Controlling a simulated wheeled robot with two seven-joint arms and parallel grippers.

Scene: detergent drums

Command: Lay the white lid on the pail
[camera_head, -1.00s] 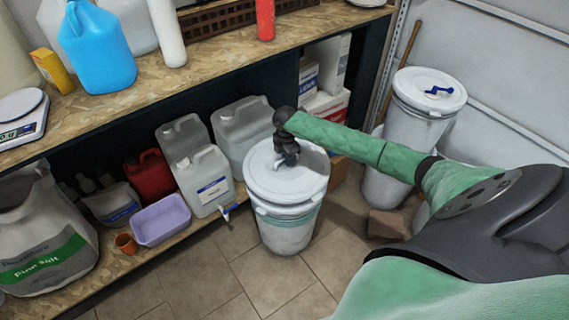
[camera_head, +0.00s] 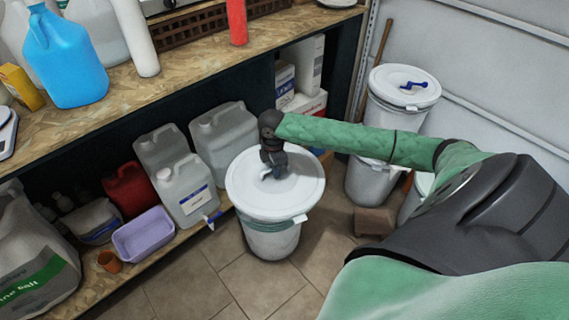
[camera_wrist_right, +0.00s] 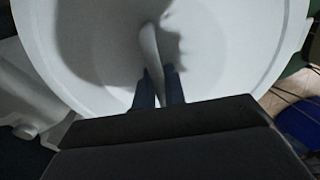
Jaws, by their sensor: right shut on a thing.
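The round white lid (camera_head: 250,200) is over the mouth of the white pail (camera_head: 270,243), which stands on the tiled floor. My right gripper (camera_head: 272,172) comes down from above and is shut on the lid's handle near its middle. In the right wrist view the fingers (camera_wrist_right: 158,88) close on a pale upright handle (camera_wrist_right: 149,48), with the lid (camera_wrist_right: 230,50) spread beneath. The lid hides the pail's rim, so I cannot tell whether they touch. My left gripper is out of view.
Another white pail (camera_head: 388,130) with a blue-handled lid stands behind to the right. A low shelf at left holds pale jerrycans (camera_head: 185,190), a lilac basin (camera_head: 143,234) and an orange cup (camera_head: 110,262). A brown block (camera_head: 373,221) lies right. Front floor is clear.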

